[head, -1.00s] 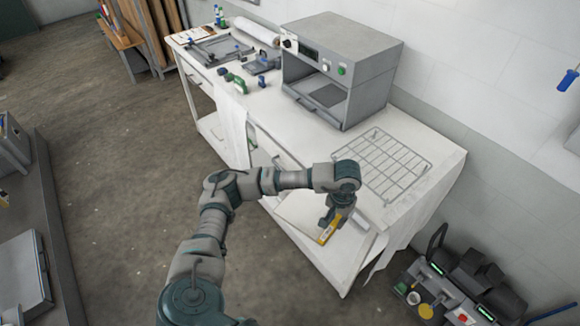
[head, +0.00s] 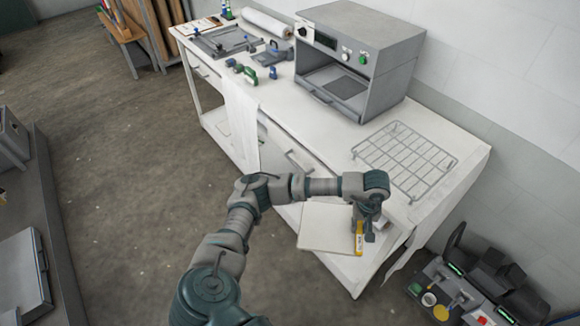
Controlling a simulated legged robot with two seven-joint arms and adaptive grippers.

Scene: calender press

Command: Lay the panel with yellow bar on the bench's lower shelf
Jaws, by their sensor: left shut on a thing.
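The panel (head: 328,226) is a flat pale board with a yellow bar (head: 359,238) along its right edge. My left gripper (head: 364,232) is shut on the panel at the yellow bar. The panel lies flat at the front of the white bench (head: 466,168), over the lower shelf (head: 349,270) and below the bench top. I cannot tell whether it touches the shelf. My left forearm reaches across the bench front and hides part of it. My right gripper does not show.
A grey oven-like press (head: 358,58) and a wire rack (head: 405,158) stand on the bench top. A white cloth (head: 241,125) hangs over the front. Dark machines (head: 470,285) stand on the floor at the lower right.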

